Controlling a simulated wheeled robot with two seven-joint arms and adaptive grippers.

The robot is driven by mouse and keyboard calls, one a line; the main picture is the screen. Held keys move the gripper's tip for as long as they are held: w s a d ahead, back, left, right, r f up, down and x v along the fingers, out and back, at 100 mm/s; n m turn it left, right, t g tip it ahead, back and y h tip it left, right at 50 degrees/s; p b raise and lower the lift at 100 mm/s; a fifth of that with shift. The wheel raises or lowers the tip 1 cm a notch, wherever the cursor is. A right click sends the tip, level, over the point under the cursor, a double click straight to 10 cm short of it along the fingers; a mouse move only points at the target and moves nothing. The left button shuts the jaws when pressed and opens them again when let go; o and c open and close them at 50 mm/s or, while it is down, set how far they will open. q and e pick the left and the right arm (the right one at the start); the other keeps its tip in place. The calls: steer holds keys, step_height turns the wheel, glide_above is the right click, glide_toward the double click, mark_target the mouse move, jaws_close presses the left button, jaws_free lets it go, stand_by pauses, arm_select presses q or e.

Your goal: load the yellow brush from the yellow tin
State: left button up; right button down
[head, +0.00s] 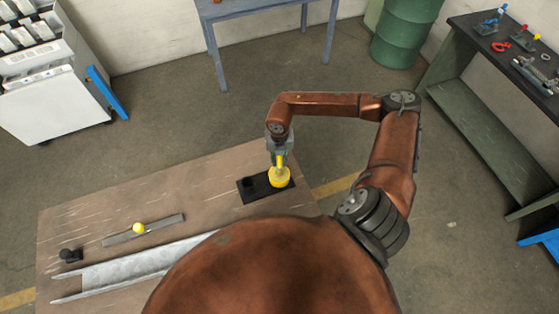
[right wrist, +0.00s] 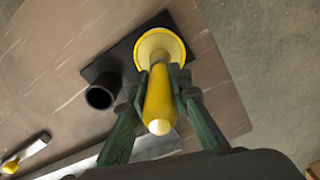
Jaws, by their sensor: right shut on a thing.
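The yellow brush (head: 280,160) is upright in my right gripper (head: 279,153), over the yellow tin (head: 280,180). In the right wrist view the fingers of the gripper (right wrist: 160,90) are closed on both sides of the brush's yellow handle (right wrist: 158,105). The brush's lower end points into the tin (right wrist: 165,42); its bristles are hidden, so I cannot tell how deep they sit. The tin stands on the right part of a black tray (head: 256,197). My left gripper is not in view.
A black cup (right wrist: 100,97) stands on the tray beside the tin. A grey bar with a yellow knob (head: 138,228), a metal channel (head: 130,268) and a small black part (head: 69,255) are on the wooden table (head: 180,185). The table's middle is clear.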

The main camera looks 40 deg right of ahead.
steer(key=shift+r+p, duration=1.2)
steer(key=shift+r, duration=1.65)
